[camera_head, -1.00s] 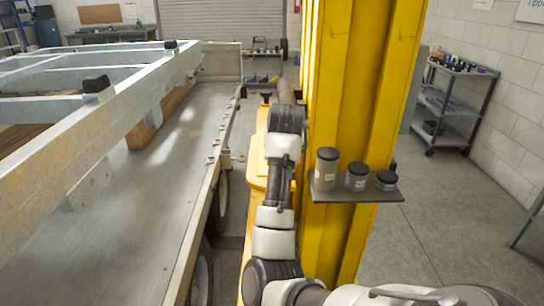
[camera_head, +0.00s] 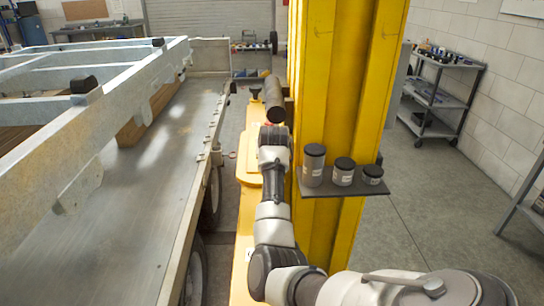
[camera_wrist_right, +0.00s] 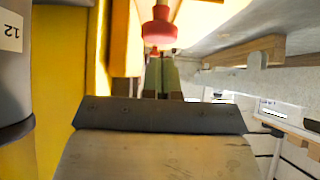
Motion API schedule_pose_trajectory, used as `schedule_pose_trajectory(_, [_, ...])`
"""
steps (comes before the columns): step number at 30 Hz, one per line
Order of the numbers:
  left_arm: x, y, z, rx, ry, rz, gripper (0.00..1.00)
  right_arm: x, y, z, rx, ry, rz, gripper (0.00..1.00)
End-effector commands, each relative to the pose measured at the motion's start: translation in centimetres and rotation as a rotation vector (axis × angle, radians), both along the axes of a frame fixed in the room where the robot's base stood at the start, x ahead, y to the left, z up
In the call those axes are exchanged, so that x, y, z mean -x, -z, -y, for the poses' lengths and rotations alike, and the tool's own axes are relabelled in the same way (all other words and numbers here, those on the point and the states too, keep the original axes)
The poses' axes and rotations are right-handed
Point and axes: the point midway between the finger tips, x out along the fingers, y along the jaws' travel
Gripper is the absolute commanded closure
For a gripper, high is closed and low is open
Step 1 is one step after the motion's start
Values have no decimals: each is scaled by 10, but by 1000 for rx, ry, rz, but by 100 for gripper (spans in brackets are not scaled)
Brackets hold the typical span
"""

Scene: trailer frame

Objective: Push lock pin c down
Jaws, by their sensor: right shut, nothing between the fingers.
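A red knob (camera_wrist_right: 160,30) shows at the top middle of the right wrist view, just beyond the fingertips of my right gripper (camera_wrist_right: 162,62). The gripper is shut and empty. I cannot tell whether it touches the knob. No letter shows on it, so I cannot tell whether it is lock pin c. In the head view a small black-topped pin (camera_head: 256,94) stands on the yellow base left of the post, and a bit of red shows beside my right arm. My right gripper is hidden there behind its own arm. My left gripper is in neither view.
The yellow post (camera_head: 345,60) stands right of my right arm. Its dark shelf (camera_head: 345,188) holds three lidded canisters. The trailer frame (camera_head: 110,110) and metal bed (camera_head: 110,220) fill the left. Open floor and a cart lie right.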

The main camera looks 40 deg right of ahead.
Motion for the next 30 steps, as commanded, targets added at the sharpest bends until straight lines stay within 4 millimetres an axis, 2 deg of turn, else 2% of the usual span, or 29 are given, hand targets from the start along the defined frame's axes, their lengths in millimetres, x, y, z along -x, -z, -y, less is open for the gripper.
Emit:
schedule_pose_trajectory(6, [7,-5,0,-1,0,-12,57,0,20,0,0,0,0,100])
schedule_pose_trajectory(19, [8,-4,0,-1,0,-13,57,0,25,0,-1,-1,0,100])
schedule_pose_trajectory(26, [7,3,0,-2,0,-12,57,0,57,0,0,-1,-2,100])
schedule_pose_trajectory(30, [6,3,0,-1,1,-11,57,0,60,0,-1,-1,-1,100])
